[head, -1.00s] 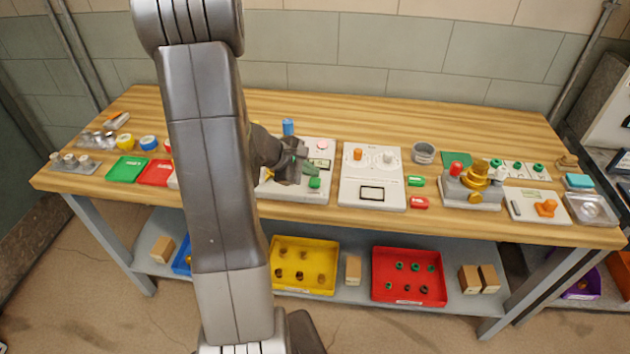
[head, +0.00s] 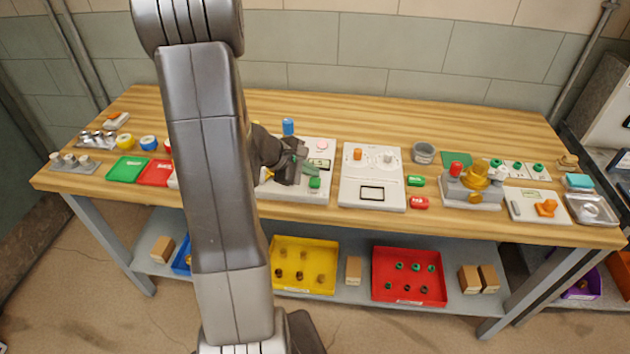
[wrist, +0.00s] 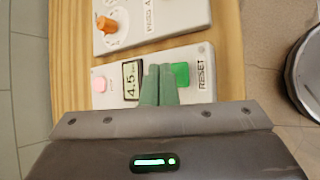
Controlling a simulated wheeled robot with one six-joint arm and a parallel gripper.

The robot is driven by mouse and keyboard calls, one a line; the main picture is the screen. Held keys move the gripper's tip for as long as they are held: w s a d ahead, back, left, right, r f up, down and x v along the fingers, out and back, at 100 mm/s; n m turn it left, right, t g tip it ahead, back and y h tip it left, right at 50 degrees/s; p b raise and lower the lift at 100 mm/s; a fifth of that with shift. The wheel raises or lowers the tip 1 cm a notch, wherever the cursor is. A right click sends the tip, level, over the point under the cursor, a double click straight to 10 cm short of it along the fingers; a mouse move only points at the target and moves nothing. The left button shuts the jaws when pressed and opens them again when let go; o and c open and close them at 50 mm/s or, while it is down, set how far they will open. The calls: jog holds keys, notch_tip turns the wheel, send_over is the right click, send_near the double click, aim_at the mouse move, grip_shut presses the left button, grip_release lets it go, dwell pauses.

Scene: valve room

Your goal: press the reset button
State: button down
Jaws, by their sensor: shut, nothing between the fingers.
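The green reset button (wrist: 180,74) is a square on a white panel (wrist: 201,92), beside the printed word RESET. The green button also shows in the head view (head: 314,183), near the front edge of its panel. My gripper (wrist: 160,70) is shut and empty, its two greenish fingers together. In the wrist view the fingertips lie over the panel between the small display and the button, overlapping the button's near edge. I cannot tell whether they touch it. In the head view my gripper (head: 301,164) is just behind and left of the button.
The same panel holds a display (wrist: 132,80) and a pink button (wrist: 100,85). A white panel with an orange knob (head: 357,154) stands to the right. A blue cylinder (head: 288,127) stands behind my gripper.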

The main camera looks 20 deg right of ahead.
aim_at(311, 183)
jog(key=shift+f, duration=0.2)
jog(key=shift+f+b, duration=0.3)
jog(key=shift+b, duration=0.4)
jog(key=shift+f+b, duration=0.45)
jog(key=shift+b, duration=0.2)
dwell(0.4)
jog(key=shift+r, duration=0.1)
jog(key=shift+r+p, duration=0.55)
jog(key=shift+r, duration=0.3)
jog(key=shift+r+p, duration=1.75)
jog(key=shift+r, duration=0.8)
jog(key=shift+f, duration=0.1)
